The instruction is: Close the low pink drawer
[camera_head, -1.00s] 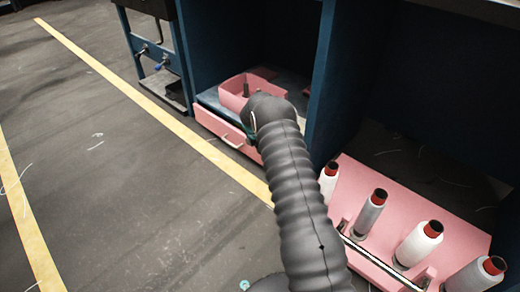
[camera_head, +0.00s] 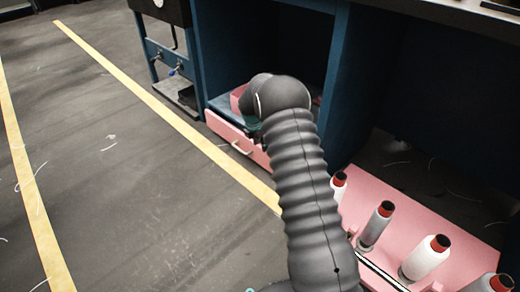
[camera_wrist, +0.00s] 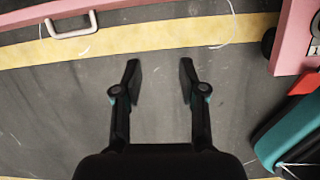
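The low pink drawer (camera_head: 226,131) is at the base of the blue cabinet in the head view, with a pale handle (camera_head: 243,148) on its front. My arm hides its right end, and I cannot tell how far out it stands. In the wrist view the drawer's pink front (camera_wrist: 30,14) runs along the top left, with the white handle (camera_wrist: 70,27) on it. My gripper (camera_wrist: 159,65) is open and empty, its two fingers apart over the floor, to the right of and below the handle in the picture. In the head view my arm hides the gripper.
A pink rack (camera_head: 400,205) with several thread cones stands at the lower right. A pink box (camera_head: 237,101) above the drawer is mostly hidden. A teal and red object (camera_wrist: 290,135) is at the wrist view's right edge.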

